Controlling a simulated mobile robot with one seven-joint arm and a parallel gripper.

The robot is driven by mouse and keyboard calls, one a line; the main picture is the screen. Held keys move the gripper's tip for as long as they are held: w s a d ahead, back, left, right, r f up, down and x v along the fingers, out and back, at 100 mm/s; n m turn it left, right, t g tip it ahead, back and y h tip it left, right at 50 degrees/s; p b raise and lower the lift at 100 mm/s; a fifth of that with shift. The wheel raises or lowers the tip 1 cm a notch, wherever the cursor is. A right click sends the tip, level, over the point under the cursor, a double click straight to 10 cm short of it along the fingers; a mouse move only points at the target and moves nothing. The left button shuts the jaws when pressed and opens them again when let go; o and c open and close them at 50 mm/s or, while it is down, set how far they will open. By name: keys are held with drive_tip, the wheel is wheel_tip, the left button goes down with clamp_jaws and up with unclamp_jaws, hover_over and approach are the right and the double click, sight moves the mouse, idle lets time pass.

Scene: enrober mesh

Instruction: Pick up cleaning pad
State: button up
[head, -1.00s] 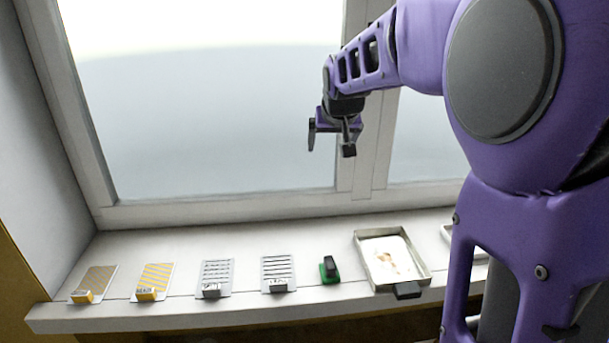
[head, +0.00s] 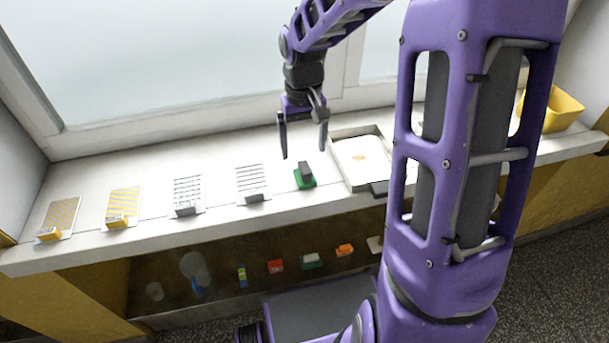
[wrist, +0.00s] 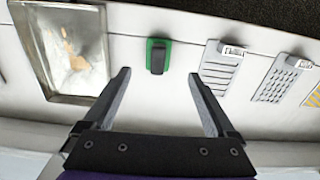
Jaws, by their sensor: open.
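The cleaning pad appears to be the green pad with a dark grip (head: 305,176) on the white sill, left of a metal tray. In the wrist view the green pad (wrist: 158,56) lies ahead of the fingers, between their lines. My gripper (head: 304,150) is open and empty above the sill, its fingers pointing down over the pad. In the wrist view my gripper (wrist: 159,85) shows both fingers spread wide, with the pad apart from them.
A metal tray (head: 350,184) with a stained white sheet stands right of the pad. Slotted grey plates (head: 251,181) and yellow-striped plates (head: 123,205) lie to its left. A yellow bin (head: 552,109) stands far right. A lower shelf (head: 222,300) holds several small items. The window is behind.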

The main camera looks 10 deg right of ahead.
sight(305, 167)
wheel_tip(305, 167, down, 8)
drive_tip(key=shift+w+d+r+b, duration=0.1)
drive_tip(key=shift+d+b, duration=0.05)
drive_tip(key=shift+b, duration=0.25)
clamp_jaws()
idle(0.4)
wheel_tip(305, 167, up, 10)
drive_tip(key=shift+p, duration=0.7)
